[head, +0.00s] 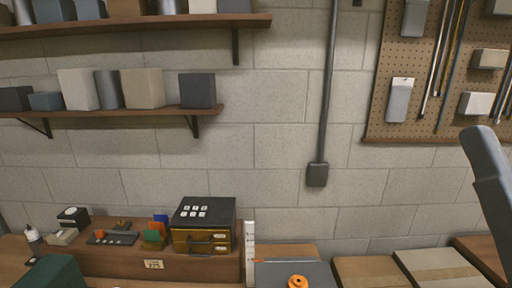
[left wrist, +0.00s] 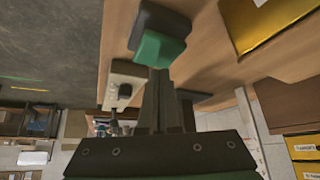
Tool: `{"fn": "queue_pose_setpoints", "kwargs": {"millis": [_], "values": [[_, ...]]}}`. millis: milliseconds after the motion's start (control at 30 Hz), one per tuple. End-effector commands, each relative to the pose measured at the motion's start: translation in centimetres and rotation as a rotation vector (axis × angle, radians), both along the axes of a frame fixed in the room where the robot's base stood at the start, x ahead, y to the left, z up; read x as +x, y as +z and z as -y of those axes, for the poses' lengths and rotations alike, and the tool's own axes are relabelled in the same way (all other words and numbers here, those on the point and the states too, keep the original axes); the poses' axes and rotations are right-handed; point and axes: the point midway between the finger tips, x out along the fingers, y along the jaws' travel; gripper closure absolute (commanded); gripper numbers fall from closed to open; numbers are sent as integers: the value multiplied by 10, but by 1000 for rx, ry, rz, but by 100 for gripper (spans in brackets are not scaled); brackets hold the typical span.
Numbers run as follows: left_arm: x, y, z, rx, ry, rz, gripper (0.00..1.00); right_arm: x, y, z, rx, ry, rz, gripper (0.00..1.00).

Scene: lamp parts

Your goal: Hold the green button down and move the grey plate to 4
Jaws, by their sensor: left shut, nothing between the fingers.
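A green button (left wrist: 160,48) on a dark base shows in the left wrist view. My left gripper (left wrist: 158,74) is shut with nothing between its fingers. Its tips overlap the button's near edge in the picture; whether they press it I cannot tell. I cannot pick out this button for certain in the head view. A grey flat piece (head: 318,272) with an orange round knob (head: 298,282) shows at the bottom of the head view, beside an upright white strip (head: 250,254). Its marks are too small to read. My right gripper is out of view.
A black box with a brass front (head: 201,241) stands left of the white strip. Small items, including a green card (head: 153,237), sit on the wooden ledge. Cardboard boxes (head: 445,268) lie at the right. A brass-coloured surface (left wrist: 262,25) is near the button.

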Motion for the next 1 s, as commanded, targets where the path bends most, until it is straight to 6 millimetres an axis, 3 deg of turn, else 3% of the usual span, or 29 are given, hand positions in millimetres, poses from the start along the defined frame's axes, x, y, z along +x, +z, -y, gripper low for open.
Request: {"fn": "queue_pose_setpoints", "kwargs": {"millis": [1000], "values": [[0, -26, 0, 0, 0, -2, 100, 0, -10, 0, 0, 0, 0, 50]]}}
